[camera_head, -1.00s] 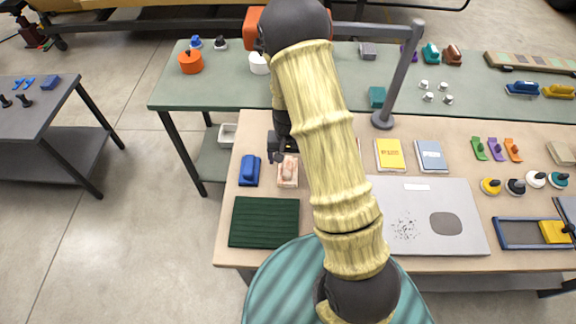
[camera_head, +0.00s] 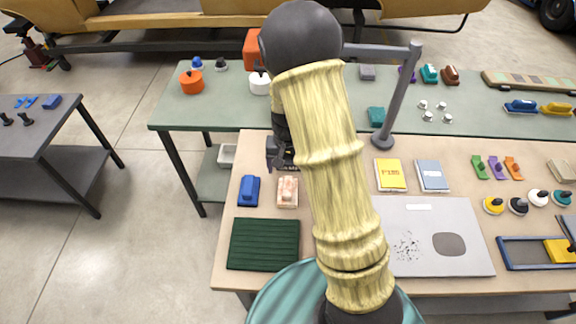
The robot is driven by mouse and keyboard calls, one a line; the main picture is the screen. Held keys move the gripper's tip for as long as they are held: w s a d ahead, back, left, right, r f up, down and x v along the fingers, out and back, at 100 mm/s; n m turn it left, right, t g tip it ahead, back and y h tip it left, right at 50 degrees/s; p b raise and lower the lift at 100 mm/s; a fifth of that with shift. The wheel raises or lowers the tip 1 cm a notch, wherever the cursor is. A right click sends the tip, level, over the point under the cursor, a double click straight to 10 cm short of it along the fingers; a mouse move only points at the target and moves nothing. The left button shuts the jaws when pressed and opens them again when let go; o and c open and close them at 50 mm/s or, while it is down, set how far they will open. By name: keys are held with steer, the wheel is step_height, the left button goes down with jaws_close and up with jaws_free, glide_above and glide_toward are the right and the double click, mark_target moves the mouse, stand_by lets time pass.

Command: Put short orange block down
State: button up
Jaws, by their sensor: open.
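The short orange block (camera_head: 288,191) looks pale orange with whitish patches and has a small raised part on top. It sits on the tan table (camera_head: 337,274), just right of a blue block (camera_head: 249,190). My gripper (camera_head: 283,161) is just beyond the orange block, on its far side, and appears apart from it. The jaws are open, with nothing seen between them. My arm hides part of the gripper and the table to the right of it.
A dark green ribbed mat (camera_head: 264,245) lies in front of the blocks. A grey panel (camera_head: 465,265), yellow and blue booklets and a grey post (camera_head: 400,95) stand to the right. A green table (camera_head: 180,112) with pots is behind. Bare table shows around the blocks.

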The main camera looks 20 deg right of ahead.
steer(key=shift+r, duration=0.1)
steer(key=s+r+n+t, duration=0.2)
steer(key=s+r+n, duration=0.1)
steer(key=s+r, duration=0.9)
steer(key=shift+s+n+t, duration=0.3)
steer(key=shift+s, duration=0.85)
steer(key=shift+w, duration=0.15)
